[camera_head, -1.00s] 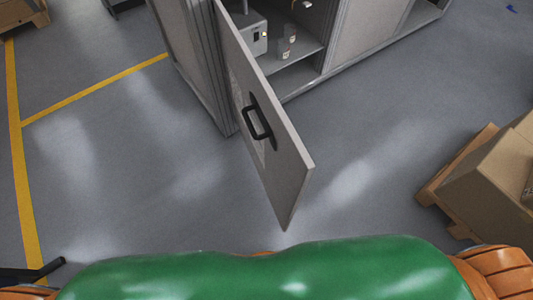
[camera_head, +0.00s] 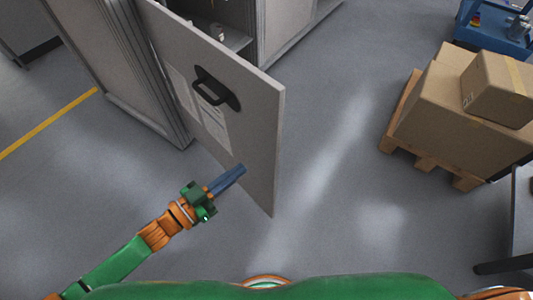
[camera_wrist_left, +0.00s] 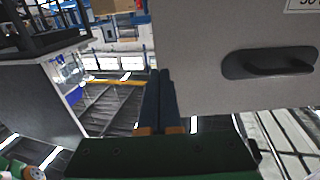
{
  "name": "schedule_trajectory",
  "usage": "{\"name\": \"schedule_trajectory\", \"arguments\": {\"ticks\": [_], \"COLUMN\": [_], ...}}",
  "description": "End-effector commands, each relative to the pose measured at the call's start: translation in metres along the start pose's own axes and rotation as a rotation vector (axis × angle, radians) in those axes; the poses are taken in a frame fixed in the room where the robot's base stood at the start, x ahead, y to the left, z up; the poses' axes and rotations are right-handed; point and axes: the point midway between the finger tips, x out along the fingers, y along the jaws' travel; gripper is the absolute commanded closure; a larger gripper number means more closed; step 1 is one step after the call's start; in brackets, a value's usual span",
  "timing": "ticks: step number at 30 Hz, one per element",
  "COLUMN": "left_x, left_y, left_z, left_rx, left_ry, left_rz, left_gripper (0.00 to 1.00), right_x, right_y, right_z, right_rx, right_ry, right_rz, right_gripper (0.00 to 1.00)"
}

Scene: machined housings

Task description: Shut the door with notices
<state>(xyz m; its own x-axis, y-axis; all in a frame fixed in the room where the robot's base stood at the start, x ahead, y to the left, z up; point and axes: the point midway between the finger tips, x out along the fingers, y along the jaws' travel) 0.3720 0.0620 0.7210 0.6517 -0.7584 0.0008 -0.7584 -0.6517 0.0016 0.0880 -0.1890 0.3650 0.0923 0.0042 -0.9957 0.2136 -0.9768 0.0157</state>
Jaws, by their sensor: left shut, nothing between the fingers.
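The grey door (camera_head: 258,130) stands open from the cabinet (camera_head: 130,65), swung out toward me. Its outer face carries a black handle (camera_head: 214,92) and pale paper notices (camera_head: 214,124). My left gripper (camera_head: 236,171) is shut and empty in front of the notice face, near the door's lower free part. In the left wrist view the shut fingers (camera_wrist_left: 160,85) show beside the edge of the door (camera_wrist_left: 200,60), with the handle (camera_wrist_left: 270,64) to the right. I cannot tell whether the fingertips touch the door. My right gripper is not in view.
Cardboard boxes (camera_head: 450,100) stand on a wooden pallet (camera_head: 432,163) at the right. A blue cart (camera_head: 490,38) is at the upper right, and a grey table edge (camera_head: 522,215) at the lower right. The floor between door and pallet is clear.

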Motion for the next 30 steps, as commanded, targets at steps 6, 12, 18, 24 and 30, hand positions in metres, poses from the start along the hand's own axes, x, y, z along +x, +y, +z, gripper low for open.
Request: {"name": "schedule_trajectory", "arguments": {"ticks": [6, 12, 18, 24, 30], "left_x": [0.048, 0.081, 0.092, 0.092, 0.092], "left_y": [-0.001, -0.001, -0.001, -0.001, 0.000], "left_z": [0.000, 0.001, 0.001, 0.001, 0.001], "left_rx": [0.000, 0.000, 0.000, 0.000, 0.000], "left_ry": [0.003, 0.000, -0.002, -0.003, -0.002], "left_rz": [-0.002, -0.002, -0.002, -0.002, -0.007], "left_gripper": [1.00, 1.00, 1.00, 1.00, 1.00], "right_x": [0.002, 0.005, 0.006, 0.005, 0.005], "right_y": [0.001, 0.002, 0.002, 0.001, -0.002], "right_z": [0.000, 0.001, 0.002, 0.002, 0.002], "right_rx": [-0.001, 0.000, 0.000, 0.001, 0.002], "right_ry": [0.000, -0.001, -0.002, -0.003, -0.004], "right_rz": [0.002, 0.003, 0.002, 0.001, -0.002], "right_gripper": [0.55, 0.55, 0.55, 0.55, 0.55]}}
